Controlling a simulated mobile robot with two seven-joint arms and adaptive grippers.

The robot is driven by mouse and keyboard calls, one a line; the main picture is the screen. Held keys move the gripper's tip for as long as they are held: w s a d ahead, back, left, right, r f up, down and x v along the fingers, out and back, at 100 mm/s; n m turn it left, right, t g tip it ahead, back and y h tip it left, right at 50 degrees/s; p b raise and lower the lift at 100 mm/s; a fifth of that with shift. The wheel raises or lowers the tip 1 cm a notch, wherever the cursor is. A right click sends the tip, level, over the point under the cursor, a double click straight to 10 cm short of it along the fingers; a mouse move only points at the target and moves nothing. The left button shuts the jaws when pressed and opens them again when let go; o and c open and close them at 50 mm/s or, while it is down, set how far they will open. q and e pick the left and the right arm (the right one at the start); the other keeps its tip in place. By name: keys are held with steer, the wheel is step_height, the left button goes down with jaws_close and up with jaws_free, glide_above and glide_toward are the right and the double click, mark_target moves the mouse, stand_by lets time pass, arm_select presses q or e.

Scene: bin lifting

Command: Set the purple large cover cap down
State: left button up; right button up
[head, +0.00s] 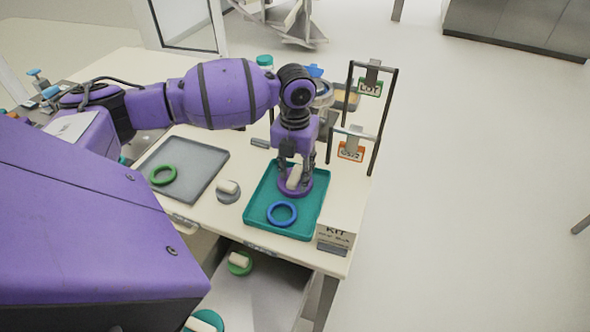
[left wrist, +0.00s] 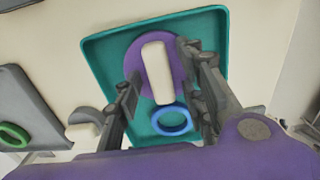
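The purple large cover cap (head: 295,187) is a purple disc with a cream bar handle. It appears to lie flat in the teal tray (head: 262,181), just behind a blue ring (head: 282,214). My left gripper (head: 296,178) points down over the cap, its fingers on either side of the handle. In the left wrist view the cap's purple disc (left wrist: 134,58) shows beyond the fingertips, and a gap shows between the handle (left wrist: 157,72) and each finger of the left gripper (left wrist: 158,68). The fingers look open. My right gripper is not in view.
A grey tray (head: 205,160) with a green ring (head: 162,175) lies to the left. A grey cap (head: 228,191) stands between the trays. A KIT sign (head: 336,238) stands at the front right corner, and a black sign frame (head: 388,120) stands behind. Green and teal caps lie below in an open drawer.

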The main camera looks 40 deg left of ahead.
mark_target(295, 174)
arm_select(q)
step_height(295, 174, up, 12)
steer(key=shift+r, duration=0.2)
stand_by(0.5)
steer(key=shift+f, duration=0.1)
